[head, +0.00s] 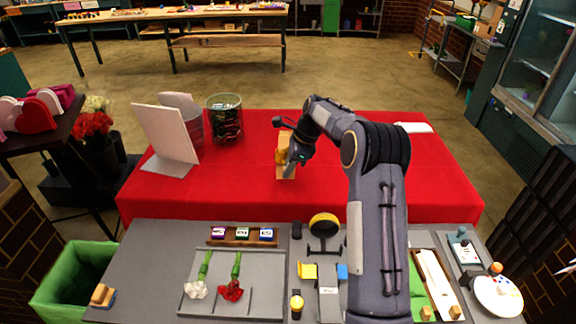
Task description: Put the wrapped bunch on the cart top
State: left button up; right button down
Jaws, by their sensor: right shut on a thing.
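My right gripper (294,160) reaches over the red-covered top (420,180) and is shut on a tan and orange thing (284,151), which looks like the wrapped bunch. The bunch is small in the head view, and the gripper hides part of it. It is over the middle of the red cloth; I cannot tell whether it touches the cloth. My left gripper is not in view.
A white board (166,136) and a dark wire-like bin (226,120) stand at the red top's left. A white pad (413,128) lies at its back right. Nearer, a grey bench (150,245) holds a tray (262,290) with a white and a red flower.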

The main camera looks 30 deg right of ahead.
aim_at(292, 177)
notch_tip(292, 177, down, 3)
jog(key=b, duration=0.2)
jog(key=shift+f+b, duration=0.15)
jog(key=shift+b, duration=0.15)
jog(key=shift+f, duration=1.5)
jog(key=shift+f, duration=0.25)
jog(key=c, duration=0.8)
grip_release()
jog(key=shift+r+p, duration=0.1)
jog(key=shift+p, duration=0.2)
